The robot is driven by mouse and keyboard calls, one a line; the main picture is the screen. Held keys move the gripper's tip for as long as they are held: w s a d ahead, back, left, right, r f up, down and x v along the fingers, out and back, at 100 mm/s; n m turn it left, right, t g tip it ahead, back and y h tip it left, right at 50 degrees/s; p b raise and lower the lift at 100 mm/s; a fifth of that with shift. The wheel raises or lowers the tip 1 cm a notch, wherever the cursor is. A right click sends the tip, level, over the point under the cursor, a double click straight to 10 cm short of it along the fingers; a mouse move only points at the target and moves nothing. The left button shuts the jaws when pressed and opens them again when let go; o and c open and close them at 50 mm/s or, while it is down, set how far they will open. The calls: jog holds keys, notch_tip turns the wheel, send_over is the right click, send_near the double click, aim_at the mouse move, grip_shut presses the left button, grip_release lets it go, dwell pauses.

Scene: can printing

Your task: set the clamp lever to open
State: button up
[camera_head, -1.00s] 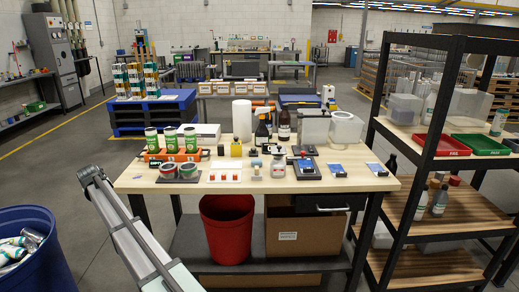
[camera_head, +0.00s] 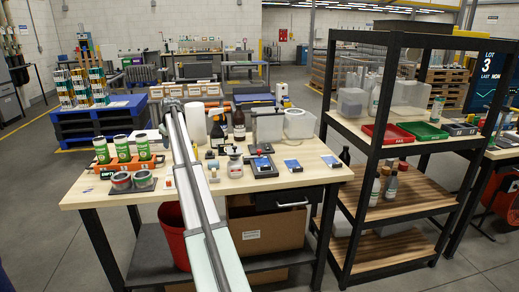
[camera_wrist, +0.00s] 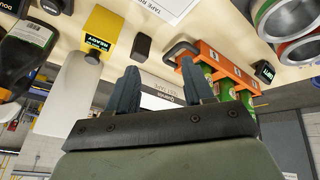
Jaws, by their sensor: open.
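An orange rack (camera_head: 128,164) with green cans (camera_head: 122,148) stands at the left of the table. It also shows in the wrist view (camera_wrist: 225,67), with a dark bent handle (camera_wrist: 183,49) at its near end. I cannot tell surely whether this handle is the clamp lever, nor read its setting. My gripper (camera_wrist: 160,85) is open and empty in the wrist view, its two dark fingers apart. The handle appears beyond the right fingertip, with no clear contact. In the head view my arm crosses the table's middle, and I cannot make out the fingertips.
A yellow block (camera_wrist: 100,33) marked READY and a dark knob (camera_wrist: 142,46) are near the gripper. Cans in a dark holder (camera_head: 131,188) sit in front of the rack. Bottles (camera_head: 238,125) stand behind. A black shelf (camera_head: 352,135) rises at the right.

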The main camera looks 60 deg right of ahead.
jog(key=s+d+r+y, duration=0.1)
jog(key=s+d+r, duration=0.1)
jog(key=s+d, duration=1.35)
jog(key=s+d+r+y, duration=0.1)
jog(key=s+d+r, duration=0.1)
jog(key=s+d, duration=1.35)
jog(key=x, duration=0.4)
jog(key=s+a+x, duration=0.1)
jog(key=x, duration=0.7)
jog(key=shift+s+a+f, duration=0.25)
jog(key=shift+s+f, duration=0.1)
jog(key=shift+f, duration=0.15)
grip_shut()
